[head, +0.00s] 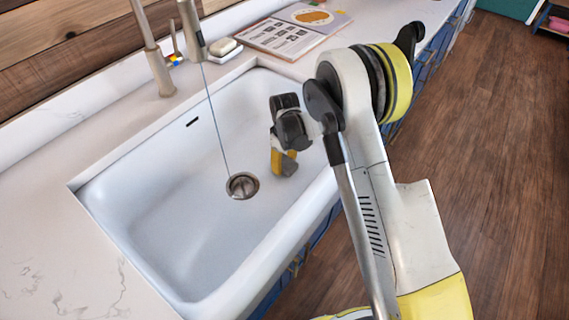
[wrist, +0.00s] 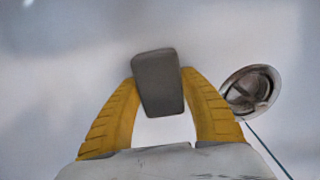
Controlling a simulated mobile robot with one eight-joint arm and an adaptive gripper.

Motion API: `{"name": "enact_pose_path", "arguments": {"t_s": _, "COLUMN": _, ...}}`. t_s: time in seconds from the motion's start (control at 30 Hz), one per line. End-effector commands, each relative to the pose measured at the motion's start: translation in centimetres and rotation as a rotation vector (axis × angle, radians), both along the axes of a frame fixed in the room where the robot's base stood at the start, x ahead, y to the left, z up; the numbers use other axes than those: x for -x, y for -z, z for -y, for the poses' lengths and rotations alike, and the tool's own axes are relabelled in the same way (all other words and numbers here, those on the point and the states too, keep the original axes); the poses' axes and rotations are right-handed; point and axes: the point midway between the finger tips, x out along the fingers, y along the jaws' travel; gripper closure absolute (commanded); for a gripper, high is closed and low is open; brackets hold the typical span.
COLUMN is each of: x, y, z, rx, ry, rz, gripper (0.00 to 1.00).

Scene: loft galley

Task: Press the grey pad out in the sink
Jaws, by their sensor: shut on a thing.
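The grey pad (wrist: 158,82) is a small rounded block, held between the two yellow fingers of my gripper (wrist: 157,90) in the wrist view. In the head view my gripper (head: 283,162) is low inside the white sink (head: 150,215), to the right of the drain. The pad (head: 289,163) shows partly there, beside the yellow fingers. I cannot tell whether the pad touches the sink floor. The round metal drain (head: 242,185) also shows in the wrist view (wrist: 250,90), right of the pad. A thin stream of water falls from the tap to the drain.
The tap (head: 190,30) stands at the sink's back edge. A soap bar on a dish (head: 224,49) and an open book (head: 285,38) lie on the counter behind. The sink walls surround my gripper; the sink's left part is empty.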

Motion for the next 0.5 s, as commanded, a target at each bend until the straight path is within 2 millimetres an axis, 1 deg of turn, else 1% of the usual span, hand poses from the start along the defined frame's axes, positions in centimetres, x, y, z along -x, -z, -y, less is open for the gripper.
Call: {"name": "enact_pose_path", "arguments": {"t_s": 0.5, "x": 0.0, "y": 0.68, "z": 0.0, "rx": 0.0, "ry": 0.0, "rz": 0.0, "gripper": 0.76}}
